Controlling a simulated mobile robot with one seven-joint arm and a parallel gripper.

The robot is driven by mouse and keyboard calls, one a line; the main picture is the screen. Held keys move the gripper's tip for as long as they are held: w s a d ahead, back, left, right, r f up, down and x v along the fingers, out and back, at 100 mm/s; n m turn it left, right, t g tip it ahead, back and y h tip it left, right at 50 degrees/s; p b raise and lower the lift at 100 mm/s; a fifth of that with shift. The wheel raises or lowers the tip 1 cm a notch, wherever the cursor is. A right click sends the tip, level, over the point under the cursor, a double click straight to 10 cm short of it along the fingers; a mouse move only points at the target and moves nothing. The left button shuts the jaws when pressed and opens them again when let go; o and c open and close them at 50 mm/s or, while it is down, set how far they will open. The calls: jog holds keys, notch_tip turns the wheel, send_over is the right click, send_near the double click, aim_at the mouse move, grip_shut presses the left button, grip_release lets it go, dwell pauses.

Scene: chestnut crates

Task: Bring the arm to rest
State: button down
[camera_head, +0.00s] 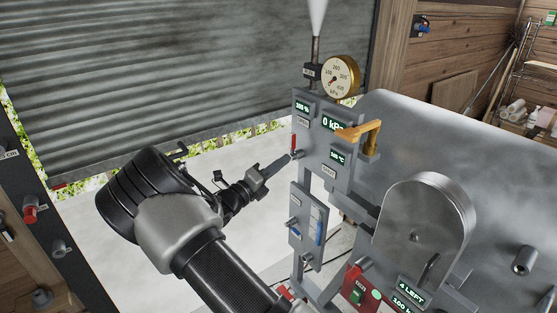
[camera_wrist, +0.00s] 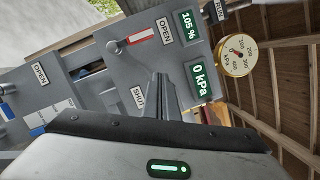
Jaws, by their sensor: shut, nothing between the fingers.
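My gripper (camera_head: 281,164) is shut and empty at the end of my outstretched arm in the head view. Its fingers point right, toward a grey control panel (camera_head: 312,178) and close to a small red-handled lever (camera_head: 294,143). In the wrist view the shut fingers (camera_wrist: 160,88) stand in front of the same panel. The red lever also shows there (camera_wrist: 140,36), lying beside an OPEN label, with a SHUT label lower down. I cannot tell whether the fingertips touch the panel.
A round brass gauge (camera_head: 340,77) tops the panel, beside a display reading 0 kPa. White vapour rises from a pipe. A large grey machine (camera_head: 470,140) with a yellow handle (camera_head: 361,132) fills the right. A partly raised corrugated shutter (camera_head: 180,70) stands behind; pale floor lies below it.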

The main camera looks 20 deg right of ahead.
jog(key=s+d+r+m+g+y, duration=0.25)
jog(key=s+d+m+g, duration=0.2)
jog(key=s+m, duration=0.45)
jog(key=s+d+r+m+g+y, duration=0.1)
jog(key=s+d+m+g+y, duration=0.2)
jog(key=s+m+g, duration=0.35)
jog(key=s+a+r+m+t+y, duration=0.2)
jog(key=s+a+m+y, duration=0.1)
jog(key=s+a+m, duration=0.2)
jog(key=s+a+r+m+t+y, duration=0.2)
jog(key=s+a+r+m+y, duration=0.1)
jog(key=s+m, duration=0.6)
jog(key=s+a+r+m+t+y, duration=0.2)
jog(key=s+a+r+m+y, duration=0.1)
jog(key=s+a+m, duration=0.4)
jog(key=shift+s+a+r+y, duration=0.25)
jog(key=shift+s+a+y, duration=0.4)
jog(key=shift+y, duration=0.2)
